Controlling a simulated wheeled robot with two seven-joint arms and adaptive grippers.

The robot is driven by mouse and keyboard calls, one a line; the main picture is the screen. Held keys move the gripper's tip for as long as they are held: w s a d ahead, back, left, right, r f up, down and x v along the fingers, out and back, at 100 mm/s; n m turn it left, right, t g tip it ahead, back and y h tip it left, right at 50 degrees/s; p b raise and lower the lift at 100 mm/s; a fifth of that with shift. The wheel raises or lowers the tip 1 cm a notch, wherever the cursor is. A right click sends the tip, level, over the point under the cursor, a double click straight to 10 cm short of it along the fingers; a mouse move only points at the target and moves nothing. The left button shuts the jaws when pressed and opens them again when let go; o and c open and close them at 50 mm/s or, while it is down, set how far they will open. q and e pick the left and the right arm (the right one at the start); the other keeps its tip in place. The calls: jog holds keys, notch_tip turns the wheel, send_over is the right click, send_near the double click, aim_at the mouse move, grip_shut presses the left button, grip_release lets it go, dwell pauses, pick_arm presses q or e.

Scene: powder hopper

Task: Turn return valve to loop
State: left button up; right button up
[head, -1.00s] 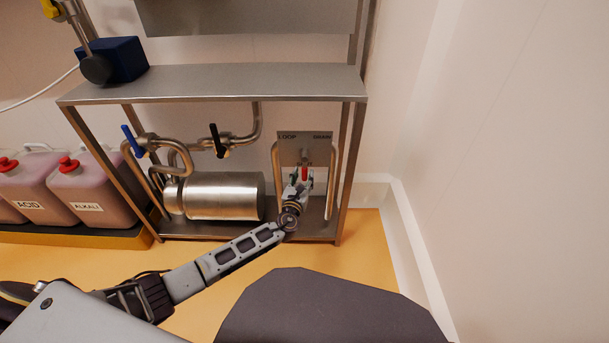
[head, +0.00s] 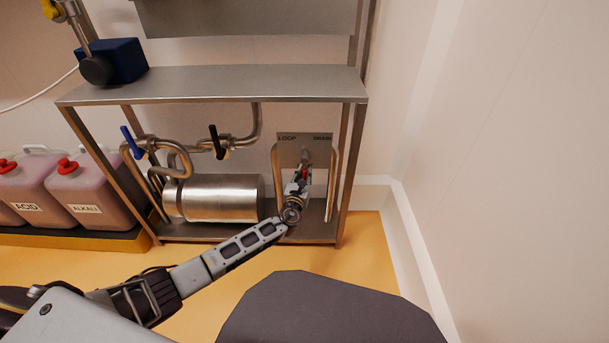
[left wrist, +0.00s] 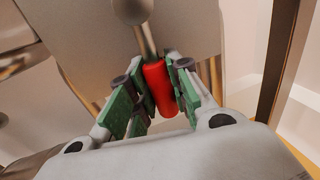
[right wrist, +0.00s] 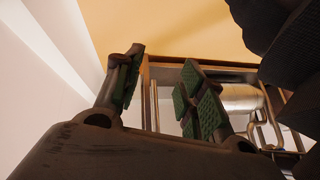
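The return valve's red lever handle (left wrist: 158,88) hangs from its metal stem in front of a grey plate (head: 290,152). The plate is marked LOOP at its left and DRAIN at its right. In the head view, the red handle (head: 304,174) is mostly hidden by my left gripper (head: 303,180). My left gripper (left wrist: 157,92) has its green pads close against both sides of the handle and looks shut on it. The lever points down, toward me. My right gripper (right wrist: 165,90) is open and empty, its pads apart, away from the valve.
Bent pipes flank the plate. A steel cylinder (head: 225,198) lies left of it, below a black-handled valve (head: 216,142) and a blue-handled valve (head: 132,142). The frame's shelf (head: 220,83) is above. Jugs (head: 95,193) stand at left; a wall is at right.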

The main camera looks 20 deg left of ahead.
pick_arm(q)
grip_shut()
